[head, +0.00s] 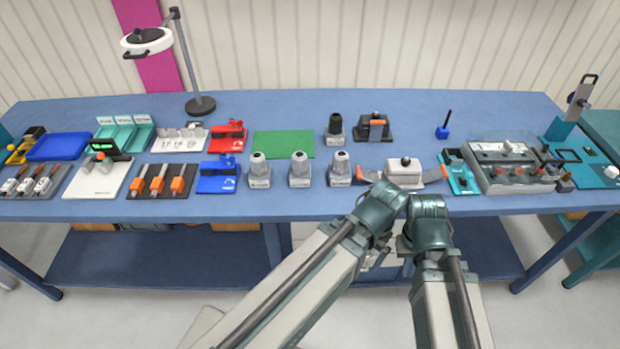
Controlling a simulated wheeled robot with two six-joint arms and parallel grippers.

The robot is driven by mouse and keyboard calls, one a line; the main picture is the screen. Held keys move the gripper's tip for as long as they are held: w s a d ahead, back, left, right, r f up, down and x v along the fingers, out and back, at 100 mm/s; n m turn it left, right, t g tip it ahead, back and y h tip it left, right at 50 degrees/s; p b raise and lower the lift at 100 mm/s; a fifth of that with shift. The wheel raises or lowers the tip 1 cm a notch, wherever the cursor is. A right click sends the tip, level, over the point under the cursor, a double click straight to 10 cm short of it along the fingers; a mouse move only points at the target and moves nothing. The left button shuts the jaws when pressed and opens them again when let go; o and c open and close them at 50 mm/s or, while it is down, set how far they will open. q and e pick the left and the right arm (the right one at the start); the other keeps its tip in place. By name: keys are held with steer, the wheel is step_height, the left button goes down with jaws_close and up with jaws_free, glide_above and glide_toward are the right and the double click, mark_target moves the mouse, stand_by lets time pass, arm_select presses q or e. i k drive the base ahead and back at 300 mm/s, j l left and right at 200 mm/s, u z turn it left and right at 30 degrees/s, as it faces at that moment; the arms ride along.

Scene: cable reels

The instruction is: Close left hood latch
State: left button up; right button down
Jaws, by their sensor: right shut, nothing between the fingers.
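A white hood with a dark knob on top (404,169) sits near the table's front edge, right of the middle. On its left side an orange-tipped latch (367,175) sticks outward. A similar latch (437,176) sticks outward on its right side. My arm joints come up just in front of the hood, close to its lower edge in the picture. My right gripper (380,256) is small and mostly hidden between the arm links, below the table edge. It is shut and empty, apart from the latches. I cannot make out my left gripper.
Grey connectors (299,170) stand left of the hood. A dark block with an orange bar (374,127) stands behind it. A teal tray (459,172) and a grey control panel (512,165) lie to the right. A green mat (283,144) is bare.

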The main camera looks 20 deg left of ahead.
mark_target(363, 173)
steer(key=k+j+u, duration=0.1)
steer(key=u, duration=0.2)
steer(key=l+u, duration=0.35)
steer(key=k+l+u, duration=0.2)
steer(key=l+u, duration=0.15)
steer(key=k+l+u, duration=0.15)
steer(key=l+u, duration=0.2)
